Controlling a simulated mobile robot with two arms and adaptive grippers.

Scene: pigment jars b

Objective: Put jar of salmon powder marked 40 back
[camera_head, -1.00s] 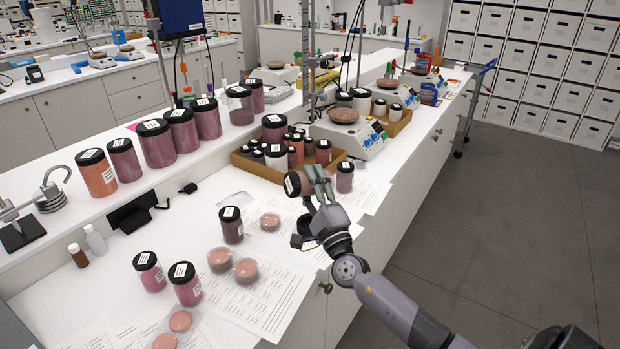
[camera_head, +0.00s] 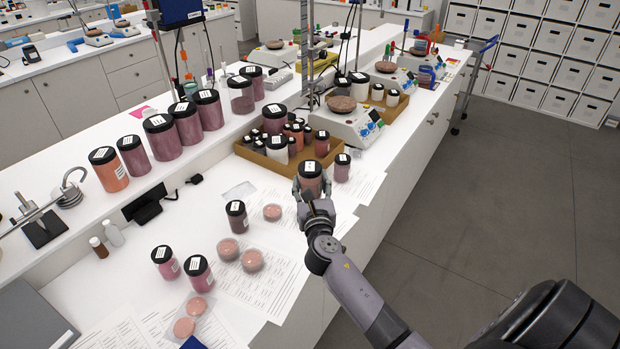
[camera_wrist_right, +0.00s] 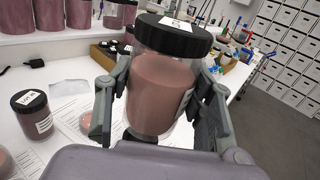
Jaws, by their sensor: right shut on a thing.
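My right gripper (camera_head: 312,197) is shut on a clear jar of salmon-brown powder (camera_head: 310,180) with a black lid and a white label on top. In the right wrist view this jar (camera_wrist_right: 160,90) stands nearly upright between the two fingers, slightly tilted. The number on its label is too small to read. The jar is at the front edge of a cardboard tray (camera_head: 256,160) of jars, on the side towards me; whether it touches the bench cannot be told. My left gripper is not in view.
A small mauve jar (camera_head: 342,168) stands just right of the held jar. A dark jar (camera_head: 237,216) and pink dishes (camera_head: 272,212) stand to its left. Larger jars, among them an orange one (camera_head: 109,170), line the raised shelf. A balance (camera_head: 352,125) stands behind.

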